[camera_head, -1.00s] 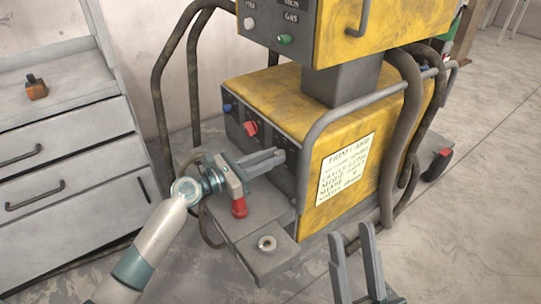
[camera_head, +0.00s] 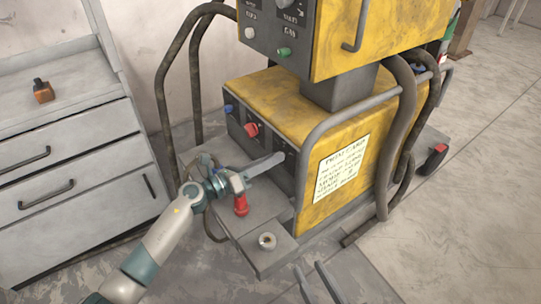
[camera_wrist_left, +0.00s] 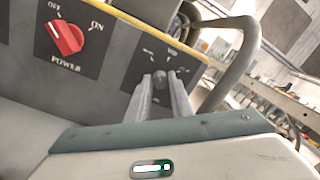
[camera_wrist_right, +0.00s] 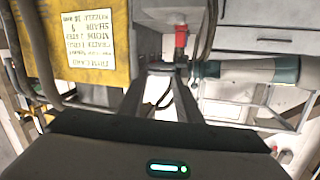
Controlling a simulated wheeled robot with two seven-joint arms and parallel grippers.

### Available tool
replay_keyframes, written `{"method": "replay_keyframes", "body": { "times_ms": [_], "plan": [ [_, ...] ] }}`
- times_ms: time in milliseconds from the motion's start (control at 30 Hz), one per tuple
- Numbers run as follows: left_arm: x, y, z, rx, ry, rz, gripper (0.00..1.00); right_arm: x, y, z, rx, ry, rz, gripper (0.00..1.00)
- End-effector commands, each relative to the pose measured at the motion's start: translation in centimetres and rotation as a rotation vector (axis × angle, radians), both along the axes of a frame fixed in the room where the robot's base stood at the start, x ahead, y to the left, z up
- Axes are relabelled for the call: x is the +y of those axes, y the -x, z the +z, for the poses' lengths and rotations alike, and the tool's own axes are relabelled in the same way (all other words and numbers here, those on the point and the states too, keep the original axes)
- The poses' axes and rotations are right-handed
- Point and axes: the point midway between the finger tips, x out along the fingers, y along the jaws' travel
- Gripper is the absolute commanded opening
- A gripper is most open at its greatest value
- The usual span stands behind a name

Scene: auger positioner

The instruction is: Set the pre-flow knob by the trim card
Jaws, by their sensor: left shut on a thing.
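The yellow machine (camera_head: 262,95) has a dark front panel with a red power knob (camera_head: 252,129), which points toward OFF in the left wrist view (camera_wrist_left: 66,38). Right of it, a small grey knob (camera_wrist_left: 160,76) sits on a dial with a blurred scale. My left gripper (camera_head: 281,158) reaches this dial; its fingers (camera_wrist_left: 161,82) are shut on the grey knob's sides. The knob's pointer cannot be made out. The trim card (camera_head: 341,168) is on the machine's yellow side; its small print is blurred. My right gripper (camera_head: 314,272) is open and empty, low in front of the machine.
A grey tube rail (camera_head: 312,150) curves round the panel's right edge. A red cylinder (camera_head: 241,205) stands below my left gripper, and a brass ring (camera_head: 267,241) lies on the front ledge. A drawer cabinet (camera_head: 70,150) stands at left.

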Motion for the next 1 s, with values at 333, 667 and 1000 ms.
{"method": "replay_keyframes", "body": {
  "times_ms": [333, 667, 1000],
  "plan": [
    [0.1, 0.0, 0.0, 0.124, 0.089, 0.002, 0.0, -1.5, 1.3, -4.7, 0.272, 0.079, 0.003, 0.31],
    [0.1, 0.0, -0.1, 0.157, 0.113, 0.002, 0.0, -1.9, 2.0, -6.0, 0.347, 0.098, 0.005, 0.31],
    [0.1, 0.0, -0.1, 0.158, 0.114, 0.002, 0.32, -1.9, 2.0, -6.0, 0.346, 0.099, 0.005, 0.31]
  ]
}}
